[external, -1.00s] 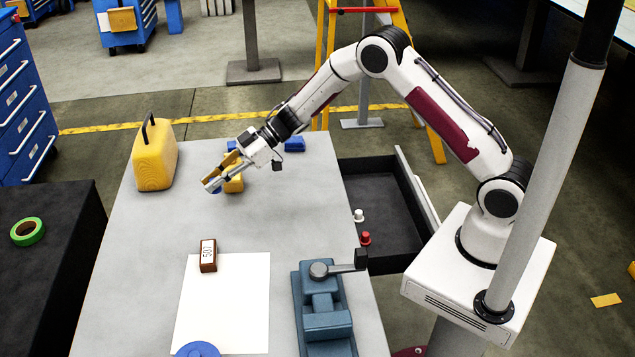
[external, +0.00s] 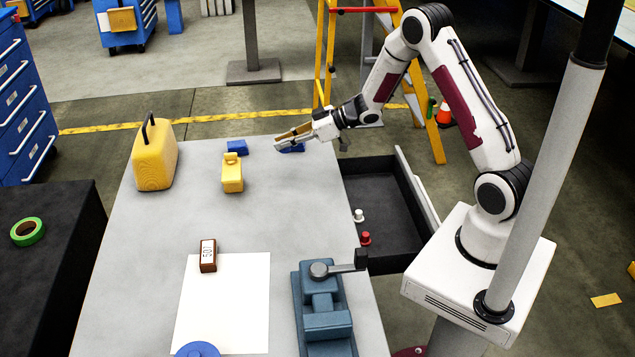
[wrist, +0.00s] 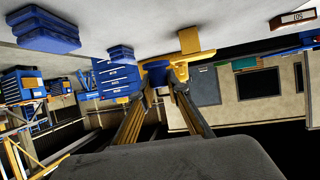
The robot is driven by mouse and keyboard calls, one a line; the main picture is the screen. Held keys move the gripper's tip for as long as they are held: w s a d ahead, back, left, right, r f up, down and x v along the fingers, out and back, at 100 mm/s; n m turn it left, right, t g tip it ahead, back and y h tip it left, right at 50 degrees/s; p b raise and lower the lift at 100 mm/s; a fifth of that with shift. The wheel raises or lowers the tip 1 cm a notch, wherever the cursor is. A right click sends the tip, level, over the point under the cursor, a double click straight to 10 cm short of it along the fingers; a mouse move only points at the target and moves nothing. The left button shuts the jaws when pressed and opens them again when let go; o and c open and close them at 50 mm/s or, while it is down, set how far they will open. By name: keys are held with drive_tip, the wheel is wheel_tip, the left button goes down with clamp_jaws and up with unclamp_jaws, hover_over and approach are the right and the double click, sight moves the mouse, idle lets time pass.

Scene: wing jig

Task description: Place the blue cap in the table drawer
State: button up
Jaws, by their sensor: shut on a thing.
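My gripper (external: 281,145) is shut on the blue cap (wrist: 158,70), which shows between the fingertips in the wrist view. The gripper is above the far right part of the grey table (external: 185,222). The table drawer (external: 390,190) stands open at the table's right side, nearer and to the right of the gripper. A white cap (external: 359,215) and a red cap (external: 366,238) are at the drawer's left side.
A yellow case (external: 155,160) stands far left. A vise (external: 324,310), a brown device (external: 208,256) and white paper (external: 225,300) are in the nearer part.

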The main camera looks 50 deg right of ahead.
drive_tip(key=s+d+m+h, duration=0.1)
drive_tip(key=s+d, duration=0.1)
drive_tip(key=d, duration=0.1)
drive_tip(key=s+d+f+m+t+h, duration=0.1)
drive_tip(key=s+d, duration=0.2)
drive_tip(key=d, duration=0.1)
drive_tip(key=s+d+f+m+t+h, duration=0.1)
drive_tip(key=s+d+m+h, duration=0.1)
drive_tip(key=s+d, duration=0.1)
drive_tip(key=shift+d, duration=0.75)
drive_tip(key=s+d+f+m+h, duration=0.1)
drive_tip(key=s+d+m+h, duration=0.1)
drive_tip(key=s+d, duration=0.2)
drive_tip(key=s, duration=0.3)
drive_tip(key=shift+f+h, duration=0.4)
drive_tip(key=shift+d+f, duration=0.1)
drive_tip(key=shift+f, duration=0.05)
hover_over(354, 200)
drive_tip(key=shift+s+f, duration=0.1)
drive_tip(key=shift+f, duration=6.6)
drive_tip(key=shift+f, duration=2.15)
drive_tip(key=shift+f, duration=0.1)
